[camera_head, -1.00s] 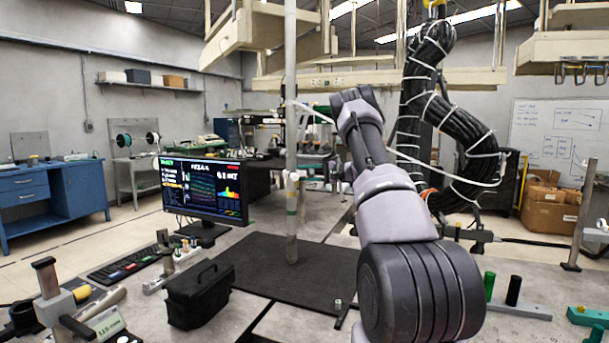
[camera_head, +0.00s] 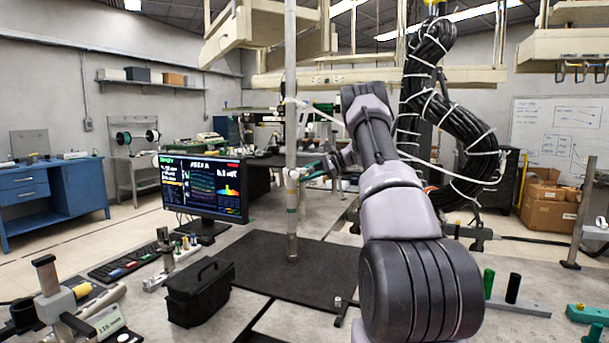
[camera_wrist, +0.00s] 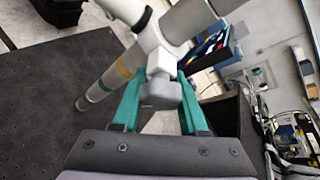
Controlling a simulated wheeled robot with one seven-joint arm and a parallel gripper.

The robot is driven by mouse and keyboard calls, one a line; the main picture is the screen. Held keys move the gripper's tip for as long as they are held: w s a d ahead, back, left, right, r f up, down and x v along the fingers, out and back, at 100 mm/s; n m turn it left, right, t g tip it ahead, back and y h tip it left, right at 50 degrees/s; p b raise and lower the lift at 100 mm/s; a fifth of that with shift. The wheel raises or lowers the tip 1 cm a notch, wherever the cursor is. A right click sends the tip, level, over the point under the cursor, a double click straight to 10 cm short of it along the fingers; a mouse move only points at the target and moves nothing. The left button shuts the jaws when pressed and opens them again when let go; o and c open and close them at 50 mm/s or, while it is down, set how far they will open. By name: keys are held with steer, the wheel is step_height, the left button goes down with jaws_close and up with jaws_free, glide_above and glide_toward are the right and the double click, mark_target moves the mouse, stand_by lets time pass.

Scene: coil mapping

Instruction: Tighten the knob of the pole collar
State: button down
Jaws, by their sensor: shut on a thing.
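The pole (camera_head: 291,110) stands upright from the dark mat and crosses the wrist view diagonally (camera_wrist: 122,70). Its white collar (camera_head: 293,173) is clamped around it at mid height and fills the upper middle of the wrist view (camera_wrist: 151,45). The grey knob (camera_wrist: 160,93) sticks out from the collar toward my wrist. My gripper (camera_wrist: 161,82) has green fingers, one on each side of the knob, and is shut on it. In the head view my gripper (camera_head: 308,170) reaches the collar from the right; the knob is too small to make out there.
The dark mat (camera_head: 270,270) lies under the pole. A monitor (camera_head: 203,188) and a black bag (camera_head: 199,291) stand to the left. A thick black cable bundle (camera_head: 445,110) hangs behind my arm at right. Wooden frames (camera_head: 380,80) hang overhead.

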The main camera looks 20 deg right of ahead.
steer(key=shift+s+a+f+m+g+y, duration=0.1)
steer(key=shift+s+m+g+y, duration=0.2)
steer(key=shift+m+g, duration=1.05)
steer(key=shift+s+m+g+y, duration=0.1)
steer(key=shift+s+m+g, duration=0.3)
steer(key=shift+m+g, duration=0.9)
steer(key=shift+s+a+f+m+g+y, duration=0.1)
steer(key=shift+s+m+g+y, duration=0.2)
steer(key=shift+m+g, duration=1.05)
steer(key=shift+s+r, duration=0.1)
steer(key=shift+c, duration=2.2)
jaws_free()
steer(key=shift+d, duration=0.1)
